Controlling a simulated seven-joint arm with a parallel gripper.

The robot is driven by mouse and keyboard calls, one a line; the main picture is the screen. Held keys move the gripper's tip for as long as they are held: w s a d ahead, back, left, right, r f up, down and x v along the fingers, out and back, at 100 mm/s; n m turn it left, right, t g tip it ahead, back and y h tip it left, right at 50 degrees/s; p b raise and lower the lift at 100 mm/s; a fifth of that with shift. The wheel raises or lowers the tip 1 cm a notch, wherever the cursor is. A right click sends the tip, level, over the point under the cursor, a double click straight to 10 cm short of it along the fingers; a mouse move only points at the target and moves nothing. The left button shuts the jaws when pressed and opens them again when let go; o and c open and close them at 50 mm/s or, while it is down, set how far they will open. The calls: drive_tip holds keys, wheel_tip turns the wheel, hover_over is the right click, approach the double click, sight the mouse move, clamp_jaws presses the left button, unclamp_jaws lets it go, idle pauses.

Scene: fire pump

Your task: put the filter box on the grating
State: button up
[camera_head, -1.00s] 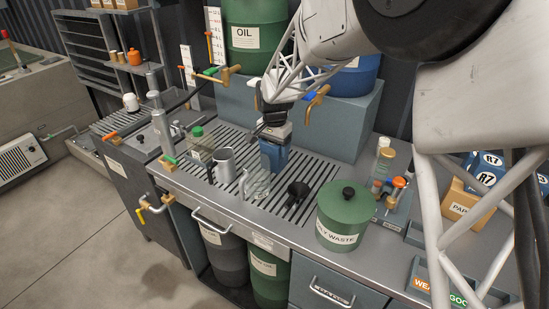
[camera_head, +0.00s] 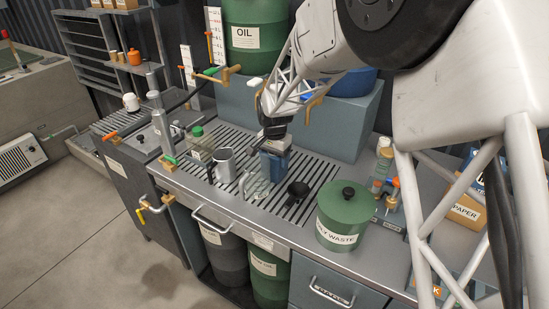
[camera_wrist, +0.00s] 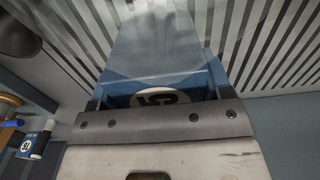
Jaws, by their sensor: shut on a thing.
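The blue filter box (camera_head: 276,162) hangs upright below my gripper (camera_head: 274,140) over the slatted grating (camera_head: 322,172). My gripper is shut on its upper part. In the wrist view the box (camera_wrist: 190,84) sits between the jaws, with a round white label partly covered by the gripper. I cannot tell whether its base touches the slats. A clear glass jug (camera_head: 256,186) stands close in front of the box and overlaps it in the head view.
A grey metal mug (camera_head: 224,166) and a green-capped bottle (camera_head: 198,140) stand left on the grating. A black object (camera_head: 298,189) lies right of the box. A green waste can (camera_head: 343,218) stands farther right. Bare slats show right of the box.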

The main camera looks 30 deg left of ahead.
drive_tip(key=shift+f, duration=0.1)
drive_tip(key=o, duration=1.2)
wheel_tip(320, 180, up, 12)
drive_tip(key=shift+r, duration=0.15)
idle(0.9)
